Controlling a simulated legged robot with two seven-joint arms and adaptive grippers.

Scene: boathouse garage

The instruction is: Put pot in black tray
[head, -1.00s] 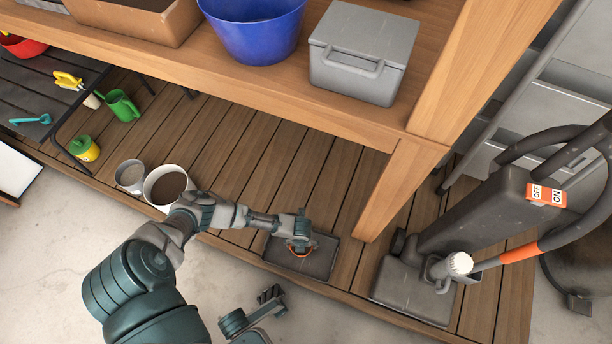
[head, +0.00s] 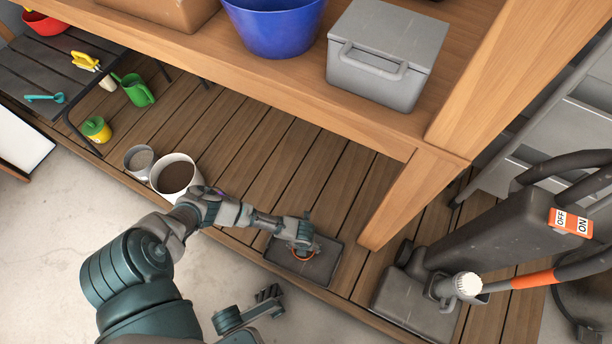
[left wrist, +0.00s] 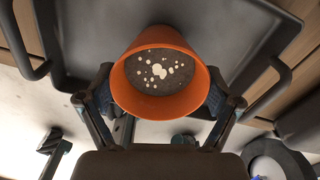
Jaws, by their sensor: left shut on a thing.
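The pot (left wrist: 160,75) is an orange flowerpot holding dark soil with pale specks. My left gripper (head: 303,243) is shut on it, with a finger on either side in the left wrist view (left wrist: 158,105). In the head view only a little of the pot's orange rim (head: 304,257) shows below the gripper. The black tray (head: 322,272) lies on the slatted wooden deck, and the pot is within its outline. The tray also shows behind the pot in the left wrist view (left wrist: 240,30). Whether the pot touches the tray floor is hidden. My right gripper (head: 250,308) is open and empty, low in the head view.
A white pot of soil (head: 176,175) and a grey pot (head: 139,160) stand left on the deck. A wooden shelf (head: 300,100) with a blue tub (head: 275,28) and grey box (head: 385,60) overhangs behind. A vacuum cleaner (head: 425,290) stands right of the tray, beyond a wooden post (head: 410,200).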

